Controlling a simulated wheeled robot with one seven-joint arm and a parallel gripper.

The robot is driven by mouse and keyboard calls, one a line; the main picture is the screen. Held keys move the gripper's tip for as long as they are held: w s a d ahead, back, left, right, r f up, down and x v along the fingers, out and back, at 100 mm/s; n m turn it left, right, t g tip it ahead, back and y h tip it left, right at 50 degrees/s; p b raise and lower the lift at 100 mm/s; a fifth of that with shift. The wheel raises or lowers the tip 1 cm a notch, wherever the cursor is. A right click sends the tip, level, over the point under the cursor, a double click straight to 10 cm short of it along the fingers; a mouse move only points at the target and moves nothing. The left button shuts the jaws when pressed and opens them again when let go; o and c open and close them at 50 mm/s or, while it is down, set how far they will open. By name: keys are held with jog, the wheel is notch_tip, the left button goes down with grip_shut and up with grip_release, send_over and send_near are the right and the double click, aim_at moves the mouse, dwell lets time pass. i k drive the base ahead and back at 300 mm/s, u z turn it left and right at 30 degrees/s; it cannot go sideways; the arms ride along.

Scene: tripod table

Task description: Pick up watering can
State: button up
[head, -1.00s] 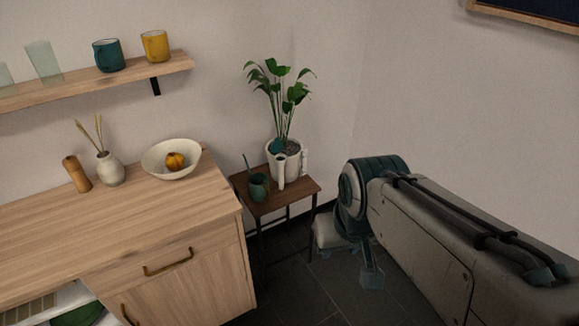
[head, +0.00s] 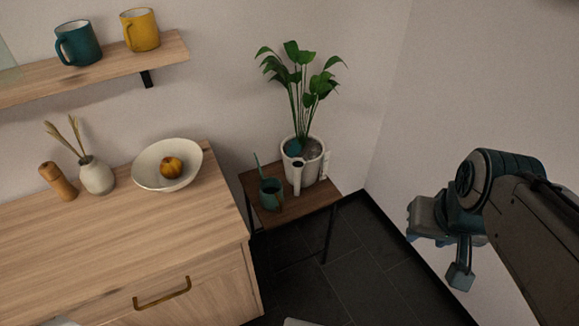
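A small dark teal vessel (head: 271,194) stands upright on the small side table (head: 304,207), with a thin stem rising at its left. It looks like the watering can, though its details are too small to be certain. A slim white object (head: 297,178) with a dark top opening stands beside it, in front of the plant pot. My gripper (head: 442,258) hangs at the right, well apart from the table and in front of the wall. It touches none of these things. Whether its fingers are open or shut is unclear.
A potted plant (head: 314,160) stands at the table's back, close to the vessel. The wooden cabinet (head: 110,235) stands left of the table and carries a bowl (head: 146,182) and a vase (head: 97,177). Walls close in behind and right. Dark floor (head: 375,285) is open in front.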

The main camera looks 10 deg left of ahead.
aim_at(271, 197)
jog(key=u, duration=0.55)
jog(key=i, duration=0.9)
jog(key=u, duration=0.8)
